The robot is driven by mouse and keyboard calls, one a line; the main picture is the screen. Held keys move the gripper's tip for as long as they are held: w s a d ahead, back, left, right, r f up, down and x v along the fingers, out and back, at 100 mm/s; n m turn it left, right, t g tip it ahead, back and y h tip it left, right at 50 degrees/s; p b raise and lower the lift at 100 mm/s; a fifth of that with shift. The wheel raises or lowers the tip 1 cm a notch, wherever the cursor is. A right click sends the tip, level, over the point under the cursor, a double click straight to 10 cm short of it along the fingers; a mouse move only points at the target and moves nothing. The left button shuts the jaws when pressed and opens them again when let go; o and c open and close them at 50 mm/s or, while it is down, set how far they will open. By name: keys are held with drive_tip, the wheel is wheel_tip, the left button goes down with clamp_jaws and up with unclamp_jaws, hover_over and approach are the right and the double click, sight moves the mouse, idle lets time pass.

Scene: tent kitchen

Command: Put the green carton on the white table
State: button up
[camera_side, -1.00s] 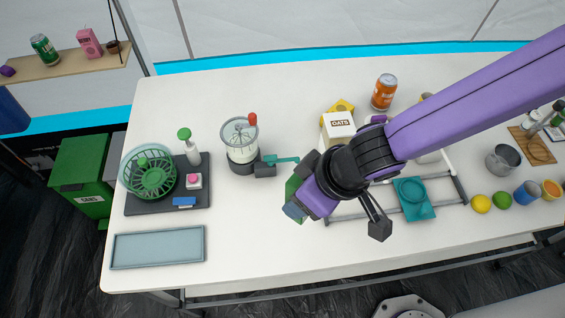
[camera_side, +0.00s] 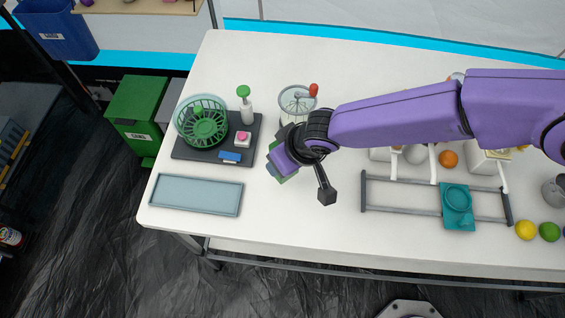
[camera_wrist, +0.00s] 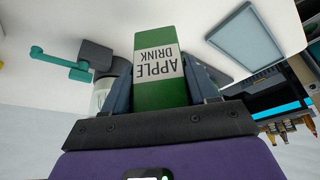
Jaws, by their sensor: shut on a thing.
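The green carton (camera_wrist: 158,92), with a white panel reading "APPLE DRINK", stands out between the two fingers of my gripper (camera_wrist: 162,78) in the wrist view. My gripper is shut on it. In the side view my gripper (camera_side: 280,163) is over the white table (camera_side: 300,215), and only a small green part of the carton shows beneath it. I cannot tell how high the carton is above the table, or whether it touches it.
A blue-grey tray (camera_side: 197,195) lies at the front left. A glass jar (camera_side: 297,101) stands behind. The front middle is clear.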

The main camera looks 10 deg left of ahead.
drive_tip(key=shift+w+a+f, duration=0.25)
drive_tip(key=shift+a+f, duration=0.2)
drive_tip(key=shift+f, duration=1.7)
drive_tip(key=o, duration=1.2)
drive_tip(key=shift+f, duration=0.1)
drive_tip(key=v, duration=1.2)
drive_tip(key=shift+w, duration=0.1)
